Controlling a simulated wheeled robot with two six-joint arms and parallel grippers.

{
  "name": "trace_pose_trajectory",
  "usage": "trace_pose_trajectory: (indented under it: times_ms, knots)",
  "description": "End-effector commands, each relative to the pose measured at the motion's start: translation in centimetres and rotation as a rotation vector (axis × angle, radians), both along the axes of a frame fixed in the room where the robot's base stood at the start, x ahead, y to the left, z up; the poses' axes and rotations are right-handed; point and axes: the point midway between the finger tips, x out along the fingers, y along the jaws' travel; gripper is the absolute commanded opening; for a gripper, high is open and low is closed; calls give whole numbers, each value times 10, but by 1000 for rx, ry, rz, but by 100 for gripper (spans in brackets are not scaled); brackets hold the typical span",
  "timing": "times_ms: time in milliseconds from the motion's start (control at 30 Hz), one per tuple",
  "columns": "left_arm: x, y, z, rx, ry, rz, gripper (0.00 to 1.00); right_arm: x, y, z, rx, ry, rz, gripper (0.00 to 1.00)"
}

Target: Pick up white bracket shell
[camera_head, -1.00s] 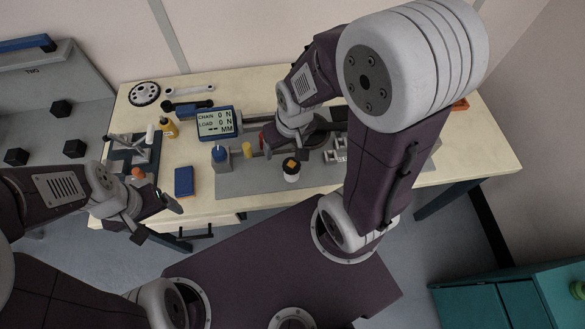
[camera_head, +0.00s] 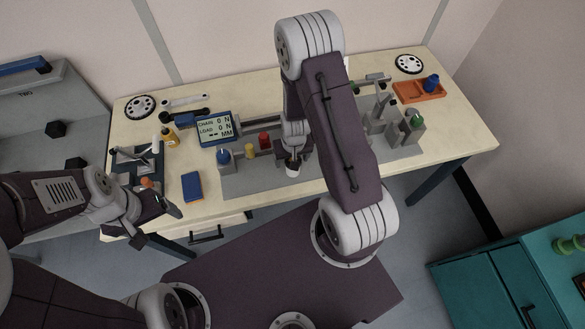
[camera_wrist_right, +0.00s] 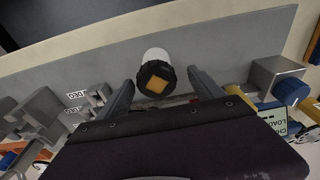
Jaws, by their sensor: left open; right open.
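The only white part near my right gripper is a short white cylinder (camera_head: 292,173) with a black top, standing on the grey mat (camera_head: 245,182); I cannot tell surely that it is the bracket shell. In the right wrist view the white cylinder (camera_wrist_right: 156,54) shows its black top with an orange square. My right gripper (camera_wrist_right: 160,78) is open, its fingers on either side of the black top, with gaps visible. My left gripper (camera_head: 160,225) is open and empty off the table's front left edge.
A display box (camera_head: 214,128), a blue-knobbed block (camera_head: 224,158), a yellow peg (camera_head: 250,151) and a red block (camera_head: 264,140) stand left of the right gripper. A blue box (camera_head: 192,187) lies near the front. Grey fixtures and an orange tray (camera_head: 420,91) are at right.

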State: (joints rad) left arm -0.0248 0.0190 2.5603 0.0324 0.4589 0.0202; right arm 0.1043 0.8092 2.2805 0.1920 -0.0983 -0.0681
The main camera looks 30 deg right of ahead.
Motion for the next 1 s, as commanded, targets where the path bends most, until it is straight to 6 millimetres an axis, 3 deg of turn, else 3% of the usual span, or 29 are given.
trace_pose_trajectory:
  times_ms: [133, 400, 667, 933, 1000]
  knots:
    - [0, 0, 0, 0, -1, 0, 81, 0, -1, -6, 0, 2, -1, 76]
    - [0, 0, 4, 0, -1, 0, 81, 2, -3, -48, 1, 2, -1, 76]
    - [0, 0, 4, 0, -1, 0, 81, 4, -3, -52, 0, -1, -1, 76]
    - [0, 0, 4, 0, -1, 0, 81, 3, -3, -52, 0, 0, -1, 1]
    - [0, 0, 4, 0, -1, 0, 81, 4, -3, -52, 0, -1, -1, 0]
